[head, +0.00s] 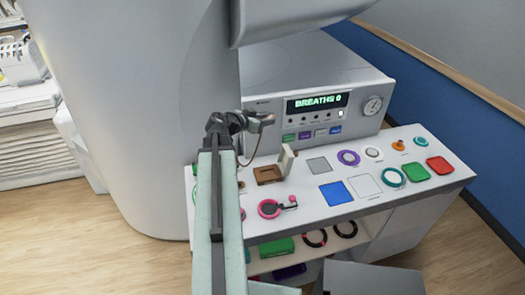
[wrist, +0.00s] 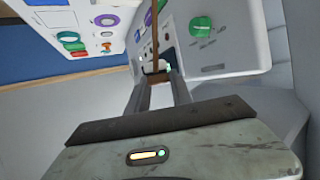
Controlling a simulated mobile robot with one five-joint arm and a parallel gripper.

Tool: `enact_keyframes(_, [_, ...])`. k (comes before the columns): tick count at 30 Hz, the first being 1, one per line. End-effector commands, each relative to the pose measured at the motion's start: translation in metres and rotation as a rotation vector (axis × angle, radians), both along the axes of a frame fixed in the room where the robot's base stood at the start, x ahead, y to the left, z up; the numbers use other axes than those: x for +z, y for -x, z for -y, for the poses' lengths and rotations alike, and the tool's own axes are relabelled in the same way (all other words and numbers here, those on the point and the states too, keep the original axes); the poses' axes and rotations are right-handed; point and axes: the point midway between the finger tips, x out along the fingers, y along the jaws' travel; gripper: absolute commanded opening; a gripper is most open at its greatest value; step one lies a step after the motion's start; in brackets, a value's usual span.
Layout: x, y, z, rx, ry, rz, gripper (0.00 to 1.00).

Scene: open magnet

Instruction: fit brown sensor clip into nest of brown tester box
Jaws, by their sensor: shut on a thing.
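The brown tester box (head: 268,175) sits near the left end of the white counter, with a pale upright flap (head: 287,158) at its right side. My gripper (head: 262,119) is above and behind the box, in front of the console. In the wrist view my gripper (wrist: 159,88) is shut on a small piece that shows brown and pale between the fingertips, which I take as the brown sensor clip (wrist: 159,97). A thin cable hangs below the gripper in the head view. The clip's outline is mostly hidden by the fingers, and it is apart from the box.
A console (head: 320,103) reading "BREATHS 0" stands behind the counter (head: 330,222). A pink ring (head: 268,209), a grey square (head: 319,165), a blue pad (head: 336,193) and other coloured items lie around. A shelf below holds several things. A large white housing is at left.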

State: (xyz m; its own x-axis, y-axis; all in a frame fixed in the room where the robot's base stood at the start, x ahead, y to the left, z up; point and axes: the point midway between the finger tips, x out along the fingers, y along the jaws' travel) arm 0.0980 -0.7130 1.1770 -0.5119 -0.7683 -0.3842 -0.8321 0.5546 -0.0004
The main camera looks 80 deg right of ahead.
Motion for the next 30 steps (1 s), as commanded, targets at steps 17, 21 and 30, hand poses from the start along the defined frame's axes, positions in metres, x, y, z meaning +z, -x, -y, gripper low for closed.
enact_keyframes(17, [-0.158, -0.004, 0.001, -0.53, -0.001, 0.0, 0.0])
enact_keyframes(21, [-0.155, -0.004, -0.002, -0.548, 0.001, 0.0, 0.0])
enact_keyframes(30, [-0.168, -0.003, -0.002, -0.546, 0.001, 0.0, 0.0])
